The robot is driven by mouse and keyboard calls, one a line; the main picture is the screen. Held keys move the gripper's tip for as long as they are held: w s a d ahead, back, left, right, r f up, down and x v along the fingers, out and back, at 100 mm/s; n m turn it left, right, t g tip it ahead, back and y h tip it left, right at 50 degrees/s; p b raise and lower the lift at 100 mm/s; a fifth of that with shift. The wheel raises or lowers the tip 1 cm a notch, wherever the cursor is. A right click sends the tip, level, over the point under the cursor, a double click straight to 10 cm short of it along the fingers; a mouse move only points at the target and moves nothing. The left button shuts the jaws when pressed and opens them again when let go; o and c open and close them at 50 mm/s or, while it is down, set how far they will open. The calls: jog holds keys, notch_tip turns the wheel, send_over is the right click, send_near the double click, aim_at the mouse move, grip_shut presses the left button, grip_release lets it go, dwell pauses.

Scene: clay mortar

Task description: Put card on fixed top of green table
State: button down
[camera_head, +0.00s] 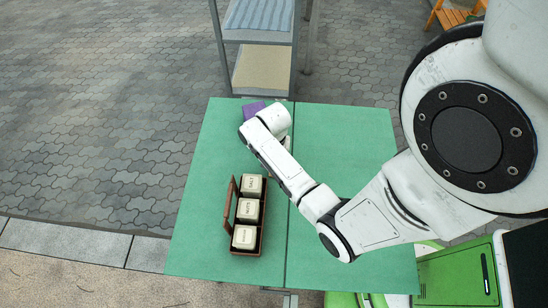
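The green table (345,150) has two flat panels that meet at a seam; I cannot tell which one is the fixed top. A purple flat thing (252,108), perhaps the card, shows at the far edge of the left panel, partly covered by my wrist. My arm reaches over the right panel, and its white wrist hangs over the far part of the table near the seam. My gripper's fingers are hidden under the wrist, so I cannot see whether they are open or whether they touch the purple thing.
A grey shelf rack (259,37) stands just beyond the table. A green cabinet (455,279) is at the lower right. The left panel's left side is clear.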

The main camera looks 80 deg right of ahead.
jog(key=shift+f, duration=0.25)
jog(key=c, duration=1.7)
grip_release()
jog(key=o, duration=0.5)
notch_tip(320, 180, up, 12)
jog(key=a+r+n, duration=0.1)
jog(key=a+n, duration=0.4)
jog(key=a, duration=0.1)
jog(key=s+a+r+n, duration=0.1)
jog(key=a+n, duration=0.4)
jog(key=a, duration=0.2)
jog(key=a+n+t, duration=0.1)
jog(key=a+n, duration=0.4)
jog(key=a, duration=0.1)
jog(key=shift+s+a+r+n, duration=0.35)
jog(key=shift+r+n, duration=0.05)
